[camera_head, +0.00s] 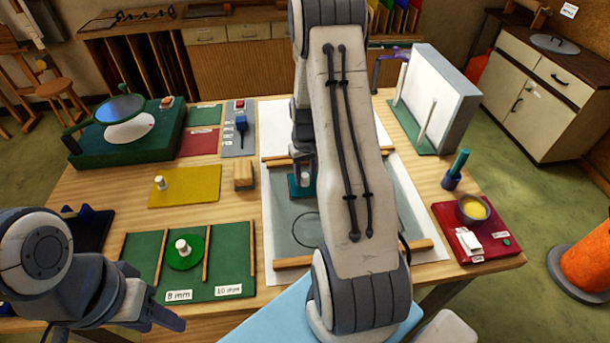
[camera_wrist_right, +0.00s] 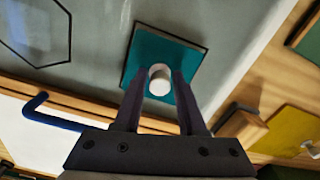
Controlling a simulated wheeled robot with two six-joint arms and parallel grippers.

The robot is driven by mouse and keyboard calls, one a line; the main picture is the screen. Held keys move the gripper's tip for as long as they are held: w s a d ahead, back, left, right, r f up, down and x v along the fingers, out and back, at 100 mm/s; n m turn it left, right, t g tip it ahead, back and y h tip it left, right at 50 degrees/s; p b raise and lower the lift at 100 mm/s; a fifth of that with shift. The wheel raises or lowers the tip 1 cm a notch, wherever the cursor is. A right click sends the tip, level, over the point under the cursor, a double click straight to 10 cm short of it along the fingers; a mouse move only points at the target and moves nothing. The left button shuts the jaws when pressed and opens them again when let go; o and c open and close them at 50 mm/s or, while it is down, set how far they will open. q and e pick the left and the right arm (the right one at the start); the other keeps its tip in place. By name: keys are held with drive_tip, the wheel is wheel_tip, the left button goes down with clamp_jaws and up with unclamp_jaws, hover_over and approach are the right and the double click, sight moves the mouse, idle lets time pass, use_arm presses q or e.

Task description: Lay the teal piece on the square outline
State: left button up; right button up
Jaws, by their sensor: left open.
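The teal piece (camera_head: 293,187) is a flat square plate with a white knob, at the far left part of the grey panel (camera_head: 280,222). In the right wrist view the teal piece (camera_wrist_right: 190,62) lies between and beyond my fingers. My right gripper (camera_wrist_right: 162,82) has its fingers close against both sides of the knob and looks shut on it; in the head view it (camera_head: 304,172) is partly hidden by my arm. I cannot tell whether the plate touches the panel. My left gripper (camera_head: 168,318) is open and empty at the front left.
Wooden bars (camera_head: 290,263) border the panel. Left of it are a wooden block (camera_head: 243,176), a yellow sheet (camera_head: 200,187) with a knob, and a green tray (camera_head: 235,265) with a round green piece (camera_head: 184,254).

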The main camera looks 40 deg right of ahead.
sight(305, 176)
drive_tip(key=shift+o, duration=0.6)
drive_tip(key=shift+r, duration=0.7)
wheel_tip(305, 176, up, 11)
drive_tip(key=b, duration=0.2)
